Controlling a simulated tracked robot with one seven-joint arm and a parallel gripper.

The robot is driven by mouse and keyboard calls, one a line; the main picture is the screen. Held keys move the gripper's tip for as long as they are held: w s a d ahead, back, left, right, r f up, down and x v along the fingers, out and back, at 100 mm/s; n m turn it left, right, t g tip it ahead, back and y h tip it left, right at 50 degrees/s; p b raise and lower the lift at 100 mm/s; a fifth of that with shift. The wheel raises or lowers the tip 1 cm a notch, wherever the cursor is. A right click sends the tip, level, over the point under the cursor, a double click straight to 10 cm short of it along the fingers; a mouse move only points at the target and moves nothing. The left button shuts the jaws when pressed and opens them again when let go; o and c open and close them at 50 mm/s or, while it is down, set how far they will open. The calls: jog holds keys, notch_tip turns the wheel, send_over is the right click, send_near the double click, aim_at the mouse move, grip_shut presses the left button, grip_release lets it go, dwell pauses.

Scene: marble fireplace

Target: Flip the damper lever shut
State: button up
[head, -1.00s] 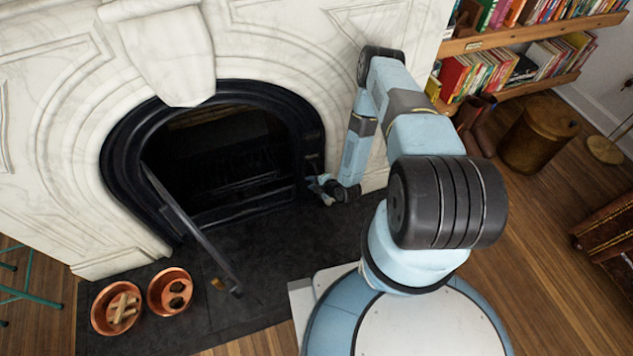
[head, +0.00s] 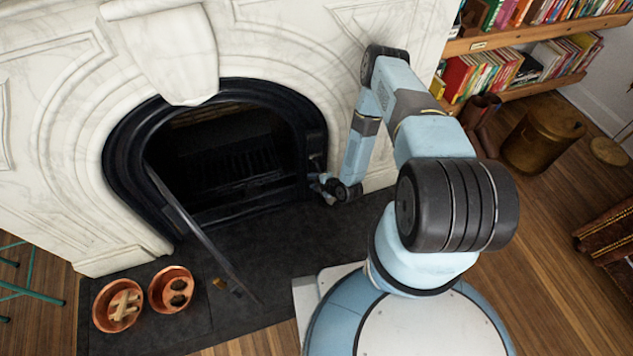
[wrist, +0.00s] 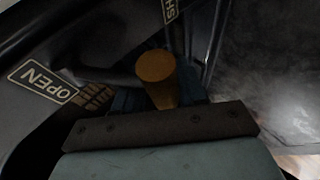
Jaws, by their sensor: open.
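The damper lever's brass-coloured knob (wrist: 155,68) stands upright in the middle of the wrist view, close in front of my gripper. The plate marked OPEN (wrist: 42,80) is left of the knob. A second plate (wrist: 170,10), cut off at the top edge, shows the letters SH. My gripper (head: 322,184) is open at the right side of the black fireplace surround (head: 122,150), low near the hearth. Its blue-grey fingers show dimly beside the knob in the wrist view. I cannot tell whether they touch it. The lever is too small to make out in the head view.
The dark firebox door (head: 190,220) hangs open over the slate hearth (head: 270,260). Two copper pots (head: 118,305) stand at the hearth's front left. White marble (head: 345,50) surrounds the opening. A bookshelf (head: 545,88) and brass bin (head: 543,135) are at right.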

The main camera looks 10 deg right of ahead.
jog(key=shift+w+d, duration=0.35)
jog(key=shift+w, duration=0.05)
jog(key=shift+s+r, duration=0.1)
jog(key=v, duration=1.4)
jog(key=shift+s+a, duration=0.25)
jog(key=shift+a, duration=0.1)
